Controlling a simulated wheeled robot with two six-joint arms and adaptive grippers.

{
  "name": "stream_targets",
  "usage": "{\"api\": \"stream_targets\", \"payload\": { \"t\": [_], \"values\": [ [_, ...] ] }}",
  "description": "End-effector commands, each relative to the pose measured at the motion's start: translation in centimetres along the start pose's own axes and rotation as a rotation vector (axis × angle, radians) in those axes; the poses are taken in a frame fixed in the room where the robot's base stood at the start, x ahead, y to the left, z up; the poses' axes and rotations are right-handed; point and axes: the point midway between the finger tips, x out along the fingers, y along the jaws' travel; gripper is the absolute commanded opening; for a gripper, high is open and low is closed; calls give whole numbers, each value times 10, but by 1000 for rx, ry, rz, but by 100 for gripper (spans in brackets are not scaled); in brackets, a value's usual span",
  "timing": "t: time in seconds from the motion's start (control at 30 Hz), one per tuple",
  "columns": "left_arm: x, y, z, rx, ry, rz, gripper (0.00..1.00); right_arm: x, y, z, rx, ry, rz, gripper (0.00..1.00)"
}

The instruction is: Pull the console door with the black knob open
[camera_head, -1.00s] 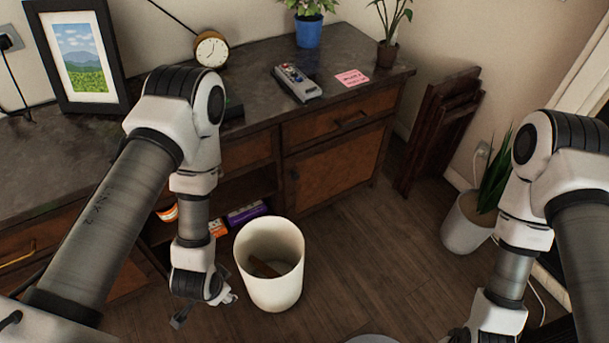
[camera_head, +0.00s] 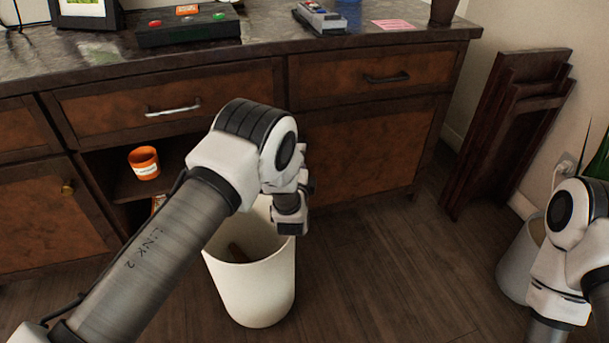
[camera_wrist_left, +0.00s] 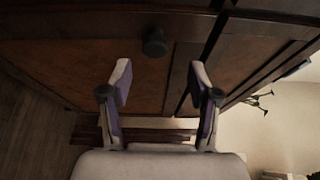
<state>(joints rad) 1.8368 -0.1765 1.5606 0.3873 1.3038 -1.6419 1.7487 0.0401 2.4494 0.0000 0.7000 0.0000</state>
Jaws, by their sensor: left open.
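The console door with the black knob (camera_head: 365,155) is shut, below the right drawer. In the left wrist view the black knob (camera_wrist_left: 154,42) stands out from the brown door panel (camera_wrist_left: 85,65). My left gripper (camera_wrist_left: 160,88) is open and empty there. Its two fingers are spread to either side of the knob's line, and the knob appears beyond the fingertips, apart from them. In the head view my left arm hides the knob and most of the gripper. My right arm shows at the right edge; its gripper is out of frame.
A white bin (camera_head: 255,285) stands on the floor under my left arm. Folded dark wooden furniture (camera_head: 510,130) leans by the right wall near a potted plant. The left door has a brass knob (camera_head: 67,187). An orange cup (camera_head: 144,162) sits on the open shelf.

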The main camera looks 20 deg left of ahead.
Motion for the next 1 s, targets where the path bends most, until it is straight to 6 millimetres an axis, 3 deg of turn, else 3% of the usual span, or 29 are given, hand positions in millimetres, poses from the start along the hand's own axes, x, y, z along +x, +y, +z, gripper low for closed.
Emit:
{"api": "stream_targets", "payload": {
  "t": [0.03, 0.17, 0.53, 0.83, 0.87, 1.0],
  "values": [
    [1, 11, -1, -1, 1, -3, 62, 13, 0, 0, 0, 1, 0, 35],
    [8, 10, -1, -3, 1, -4, 62, 15, 0, 0, 0, 1, 0, 35],
    [71, 10, 0, -3, 0, -3, 62, 45, 0, 0, 0, 1, 0, 35],
    [78, 7, 0, -1, 2, 1, 62, 45, 0, 0, 0, 1, 0, 35],
    [78, 7, 0, -1, 2, 1, 54, 45, 0, 0, 0, 1, 0, 35],
    [78, 7, 0, -1, 2, 0, 5, 45, 0, 0, 0, 1, 0, 35]
  ]
}}
